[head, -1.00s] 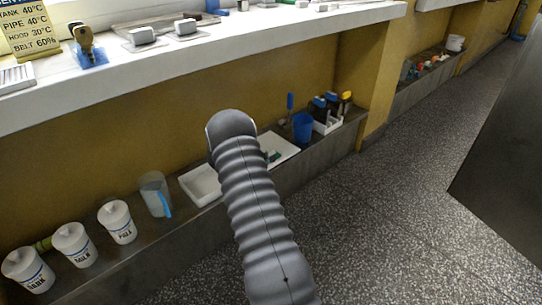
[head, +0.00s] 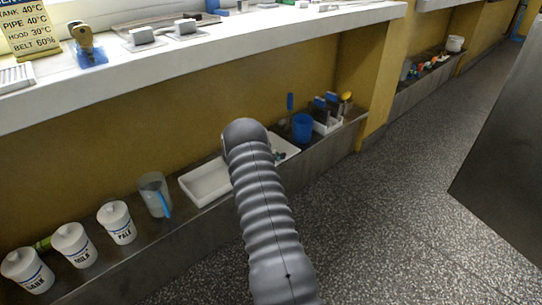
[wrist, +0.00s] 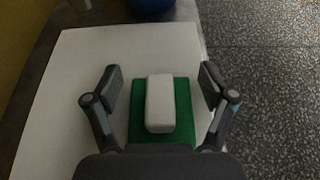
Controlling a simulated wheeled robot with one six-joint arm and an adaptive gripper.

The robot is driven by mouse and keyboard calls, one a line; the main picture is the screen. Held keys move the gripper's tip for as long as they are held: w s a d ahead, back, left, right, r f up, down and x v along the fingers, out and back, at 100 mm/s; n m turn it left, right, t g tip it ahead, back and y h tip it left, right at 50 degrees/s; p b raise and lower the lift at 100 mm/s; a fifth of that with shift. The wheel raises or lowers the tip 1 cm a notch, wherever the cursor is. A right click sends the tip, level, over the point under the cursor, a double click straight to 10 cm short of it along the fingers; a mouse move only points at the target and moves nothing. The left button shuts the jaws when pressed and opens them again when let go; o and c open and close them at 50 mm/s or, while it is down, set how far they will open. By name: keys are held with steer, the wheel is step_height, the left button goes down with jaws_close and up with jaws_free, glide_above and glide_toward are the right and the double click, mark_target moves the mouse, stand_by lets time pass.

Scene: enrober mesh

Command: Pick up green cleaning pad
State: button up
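The green cleaning pad (wrist: 182,108) lies on a white board (wrist: 68,85) in the wrist view, with a pale block-shaped grip on its top. My gripper (wrist: 161,79) is open, one finger on either side of the pad, with a gap on each side. The pad's lower end is hidden behind my gripper's body. In the head view my arm covers the pad and most of the white board (head: 287,146), and my gripper is hidden there.
A white tray (head: 205,184) lies left of the board, with a clear jug (head: 153,190) and white tubs (head: 117,222) further left. A blue cup (head: 302,127) stands just beyond the board. The white counter (head: 200,45) overhangs behind.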

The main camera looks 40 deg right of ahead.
steer(key=c, duration=0.8)
